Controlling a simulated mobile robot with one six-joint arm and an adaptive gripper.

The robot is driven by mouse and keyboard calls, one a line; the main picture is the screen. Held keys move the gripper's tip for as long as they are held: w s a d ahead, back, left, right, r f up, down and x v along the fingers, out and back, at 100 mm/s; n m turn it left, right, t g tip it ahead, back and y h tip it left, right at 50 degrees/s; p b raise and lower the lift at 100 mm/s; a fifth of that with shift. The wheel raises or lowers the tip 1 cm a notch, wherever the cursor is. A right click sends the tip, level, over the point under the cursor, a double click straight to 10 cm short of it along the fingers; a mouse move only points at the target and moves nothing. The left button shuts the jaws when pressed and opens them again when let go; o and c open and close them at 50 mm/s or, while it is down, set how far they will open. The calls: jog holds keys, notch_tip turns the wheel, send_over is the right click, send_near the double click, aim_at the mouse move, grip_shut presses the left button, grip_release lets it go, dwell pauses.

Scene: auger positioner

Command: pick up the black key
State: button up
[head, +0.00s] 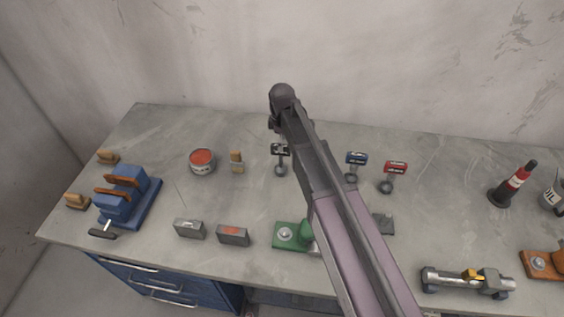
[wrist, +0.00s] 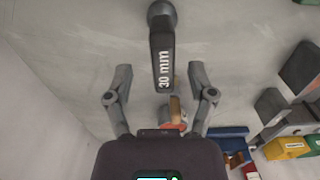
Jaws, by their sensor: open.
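The black key (head: 281,150) stands on the workbench near its middle, left of the blue and red keys. In the wrist view the black key (wrist: 163,62) shows a "30 mm" label on its dark head, with a round grey end above it in the picture. My gripper (wrist: 160,73) is open, with one finger on each side of the key in the picture. The fingers look apart from it, and I cannot tell the height gap. In the head view my arm hides the fingers.
The blue key (head: 356,158) and red key (head: 396,167) stand right of my arm. A wooden-handled piece (head: 237,161) and a red-topped tin (head: 202,161) stand left of the black key. A blue vise (head: 122,195) is at the far left. The wall borders the bench's back.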

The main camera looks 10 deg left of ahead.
aim_at(281, 155)
jog(key=shift+s+a+f+b, duration=0.15)
jog(key=shift+f+b, duration=2.45)
jog(key=shift+b, duration=0.05)
grip_shut()
